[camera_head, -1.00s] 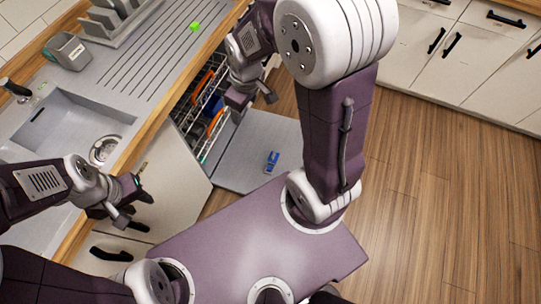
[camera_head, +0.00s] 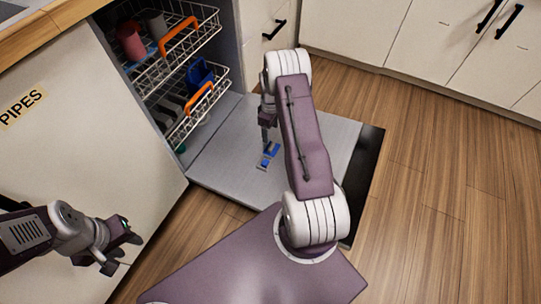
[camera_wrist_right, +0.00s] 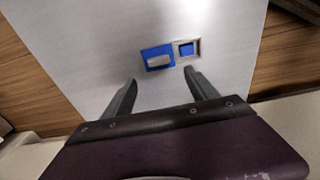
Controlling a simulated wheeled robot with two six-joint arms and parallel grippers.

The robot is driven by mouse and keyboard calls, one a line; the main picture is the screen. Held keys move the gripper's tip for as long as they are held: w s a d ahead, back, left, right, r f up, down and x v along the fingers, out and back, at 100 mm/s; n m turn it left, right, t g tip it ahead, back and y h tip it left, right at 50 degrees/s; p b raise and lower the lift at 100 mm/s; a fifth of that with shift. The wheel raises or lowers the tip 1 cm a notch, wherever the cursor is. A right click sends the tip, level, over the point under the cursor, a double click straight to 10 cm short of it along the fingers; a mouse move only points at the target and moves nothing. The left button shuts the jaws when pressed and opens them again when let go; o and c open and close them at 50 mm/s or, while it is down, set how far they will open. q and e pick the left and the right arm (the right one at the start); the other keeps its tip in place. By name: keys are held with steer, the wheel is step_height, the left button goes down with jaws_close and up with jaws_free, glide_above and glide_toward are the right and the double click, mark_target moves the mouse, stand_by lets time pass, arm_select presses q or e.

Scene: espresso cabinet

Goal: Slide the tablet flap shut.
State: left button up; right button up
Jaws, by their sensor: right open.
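The dishwasher door (camera_head: 225,165) lies folded down, its inner face up. The tablet flap (camera_head: 262,163) shows as a small blue piece on it. In the right wrist view the blue flap (camera_wrist_right: 157,58) with a grey grip sits beside a square recess (camera_wrist_right: 187,49) with something blue inside, and the recess is uncovered. My right gripper (camera_head: 268,133) is above the door at the flap. In the wrist view its fingers (camera_wrist_right: 160,78) are apart and empty, just short of the flap. My left gripper (camera_head: 122,255) is at the lower left, fingers apart and empty.
The dishwasher racks (camera_head: 178,45) behind the door hold cups and other dishes, with orange handles at their fronts. A cabinet panel marked PIPES (camera_head: 75,140) stands at left. White cabinets (camera_head: 420,50) line the back. The wooden floor (camera_head: 440,190) at right is clear.

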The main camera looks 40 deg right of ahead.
mark_target(271, 146)
step_height(271, 146, down, 10)
steer(key=b, duration=0.6)
steer(key=shift+s+d+r, duration=0.1)
steer(key=shift+d, duration=0.05)
arm_select(q)
step_height(271, 146, down, 7)
arm_select(e)
steer(key=shift+r, duration=0.15)
